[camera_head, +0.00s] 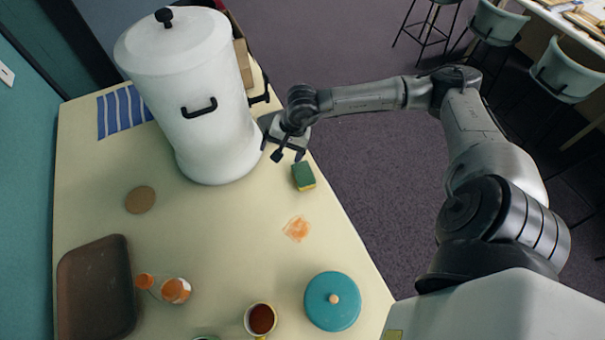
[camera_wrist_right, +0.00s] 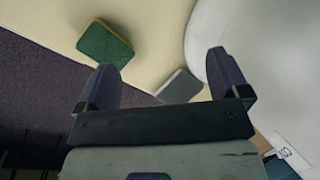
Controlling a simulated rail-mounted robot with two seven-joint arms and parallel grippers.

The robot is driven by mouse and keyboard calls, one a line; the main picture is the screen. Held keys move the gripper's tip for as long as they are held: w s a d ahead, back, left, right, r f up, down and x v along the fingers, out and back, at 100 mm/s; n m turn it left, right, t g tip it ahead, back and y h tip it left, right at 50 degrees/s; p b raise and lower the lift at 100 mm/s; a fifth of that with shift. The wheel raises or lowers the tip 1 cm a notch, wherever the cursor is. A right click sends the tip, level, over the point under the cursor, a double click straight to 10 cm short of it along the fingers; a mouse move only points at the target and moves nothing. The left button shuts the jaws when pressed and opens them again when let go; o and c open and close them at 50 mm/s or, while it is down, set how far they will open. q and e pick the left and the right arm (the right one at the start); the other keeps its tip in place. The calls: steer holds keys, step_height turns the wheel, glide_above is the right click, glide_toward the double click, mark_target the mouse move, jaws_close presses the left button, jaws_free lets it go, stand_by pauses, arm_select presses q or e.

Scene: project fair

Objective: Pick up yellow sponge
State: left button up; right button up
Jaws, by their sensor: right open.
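The yellow sponge (camera_head: 303,176) lies on the pale yellow table near its right edge, with a green scouring layer on top and a yellow side showing. In the right wrist view the sponge (camera_wrist_right: 104,46) lies beyond the left finger, outside the gap between the fingers. My right gripper (camera_head: 288,156) is open and empty, just up and left of the sponge in the head view. Its spread fingers also show in the right wrist view (camera_wrist_right: 162,62). My left gripper is not in view.
A large white lidded pot (camera_head: 195,90) stands close to my right gripper. A small grey block (camera_wrist_right: 179,86) lies by it. An orange stain (camera_head: 297,228), a teal lid (camera_head: 332,301), a mug (camera_head: 260,319), an orange-and-white bottle (camera_head: 172,290) and a dark tray (camera_head: 95,290) are nearer.

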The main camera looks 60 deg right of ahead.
steer(key=s+d+f+n+g+h, duration=0.1)
steer(key=s+d+n+g+h, duration=0.2)
steer(key=s+n, duration=0.15)
steer(key=n, duration=0.1)
glide_above(303, 173)
step_height(303, 173, down, 8)
steer(key=shift+r+p, duration=0.2)
steer(key=shift+p, duration=0.1)
steer(key=shift+f, duration=0.65)
step_height(303, 173, down, 4)
steer(key=shift+s+r+p, duration=0.1)
steer(key=shift+p, duration=0.4)
steer(key=shift+f, duration=0.65)
